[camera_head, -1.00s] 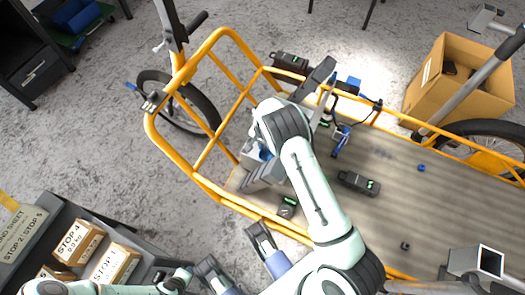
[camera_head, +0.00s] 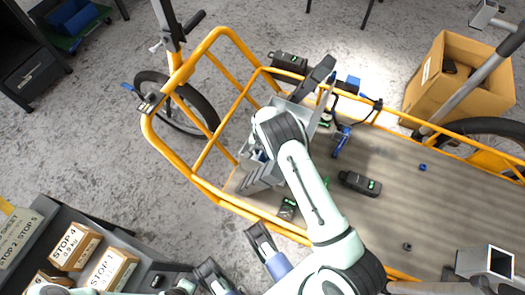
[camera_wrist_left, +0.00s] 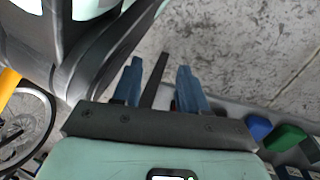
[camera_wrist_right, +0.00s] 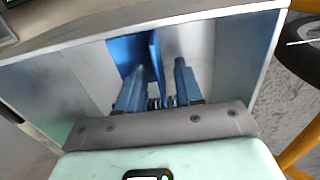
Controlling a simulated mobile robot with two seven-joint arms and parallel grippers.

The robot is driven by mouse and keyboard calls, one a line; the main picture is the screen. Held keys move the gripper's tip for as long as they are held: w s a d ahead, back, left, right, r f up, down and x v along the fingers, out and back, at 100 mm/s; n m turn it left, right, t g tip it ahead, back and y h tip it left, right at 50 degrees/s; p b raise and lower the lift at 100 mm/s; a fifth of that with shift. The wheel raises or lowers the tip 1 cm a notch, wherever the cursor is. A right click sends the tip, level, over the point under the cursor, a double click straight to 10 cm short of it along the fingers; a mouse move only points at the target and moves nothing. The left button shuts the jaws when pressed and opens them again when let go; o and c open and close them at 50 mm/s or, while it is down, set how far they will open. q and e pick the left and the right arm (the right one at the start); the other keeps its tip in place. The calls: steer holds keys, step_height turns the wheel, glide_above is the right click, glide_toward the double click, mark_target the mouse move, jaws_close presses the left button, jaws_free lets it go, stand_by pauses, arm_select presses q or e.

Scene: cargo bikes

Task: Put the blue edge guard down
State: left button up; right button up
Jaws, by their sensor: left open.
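The blue edge guard (camera_wrist_right: 128,52) shows in the right wrist view as an angled blue sheet inside a grey open-topped box (camera_wrist_right: 205,28). My right gripper (camera_wrist_right: 159,64) reaches into this box, with its fingers apart and part of the guard between and beyond them. I cannot tell whether the fingers press on it. In the head view my right arm hides most of the guard and the right gripper; the box (camera_head: 262,176) shows at the cargo bed's left end. My left gripper (camera_wrist_left: 159,68) is open and empty; its fingers show low in the head view (camera_head: 238,259).
The yellow rail (camera_head: 195,178) surrounds the bike's cargo bed (camera_head: 420,205). A black device (camera_head: 360,183) and a blue-handled tool (camera_head: 341,141) lie on the bed. A cardboard box (camera_head: 440,85) stands behind. Labelled parcels (camera_head: 75,246) sit at lower left.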

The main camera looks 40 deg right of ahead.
steer(key=shift+r, duration=0.15)
arm_select(q)
steer(key=w+d+r+t+p, duration=0.1)
steer(key=w+r+t+p, duration=0.1)
steer(key=w+r, duration=0.3)
steer(key=shift+w+d+r+p, duration=0.2)
steer(key=shift+r+p, duration=0.25)
steer(key=shift+p, duration=0.3)
arm_select(e)
step_height(320, 180, up, 12)
arm_select(q)
steer(key=shift+a, duration=0.15)
